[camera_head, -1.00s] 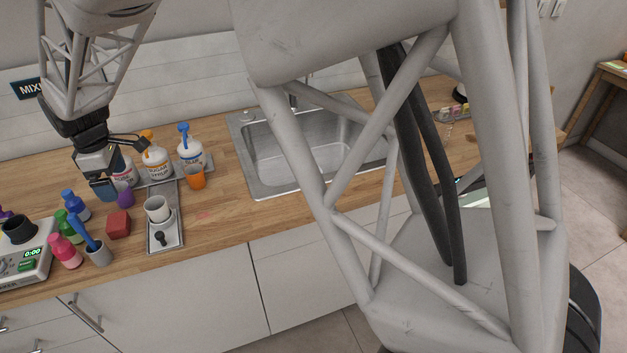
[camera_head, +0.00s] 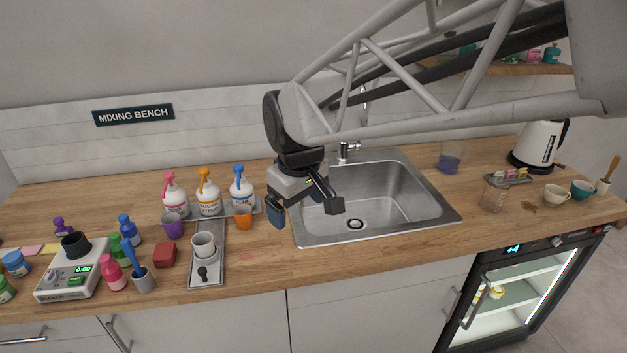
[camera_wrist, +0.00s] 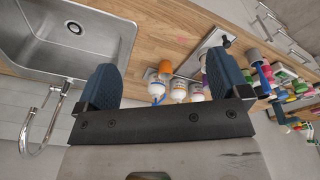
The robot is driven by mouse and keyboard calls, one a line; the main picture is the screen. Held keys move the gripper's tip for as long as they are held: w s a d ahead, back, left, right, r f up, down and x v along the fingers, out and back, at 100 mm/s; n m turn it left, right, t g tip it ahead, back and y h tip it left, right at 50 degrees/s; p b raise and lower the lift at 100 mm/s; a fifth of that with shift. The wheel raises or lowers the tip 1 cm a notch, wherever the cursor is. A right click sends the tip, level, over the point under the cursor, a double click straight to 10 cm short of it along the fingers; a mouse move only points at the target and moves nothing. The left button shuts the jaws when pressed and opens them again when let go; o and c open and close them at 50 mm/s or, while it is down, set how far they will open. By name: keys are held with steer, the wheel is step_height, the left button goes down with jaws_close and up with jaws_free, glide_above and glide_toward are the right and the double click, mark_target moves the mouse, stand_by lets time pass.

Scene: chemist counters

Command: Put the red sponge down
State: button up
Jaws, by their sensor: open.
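The red sponge (camera_head: 165,254) is a small red block on the wooden counter (camera_head: 262,268). It sits between the pink bottle and the grey tray with the white cup. My gripper (camera_head: 277,217) hangs above the left edge of the sink, well to the right of the sponge and apart from it. In the wrist view my gripper (camera_wrist: 165,88) has its two blue fingers spread wide with nothing between them.
A metal sink (camera_head: 385,200) lies right of my gripper. Pump bottles (camera_head: 207,192), an orange cup (camera_head: 243,218) and a purple cup (camera_head: 173,225) stand at left. A strip of counter before the sink is clear.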

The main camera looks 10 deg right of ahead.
steer(key=s+d+f+m, duration=0.1)
steer(key=s+d+m, duration=0.2)
steer(key=s+d, duration=0.2)
steer(key=s+d+f+m+t, duration=0.1)
steer(key=s+d+m, duration=0.2)
steer(key=s, duration=0.7)
steer(key=shift+s+d+f+m, duration=0.15)
steer(key=shift+s+d+m, duration=0.25)
steer(key=shift+d, duration=0.75)
steer(key=shift+o, duration=0.6)
steer(key=shift+w, duration=0.1)
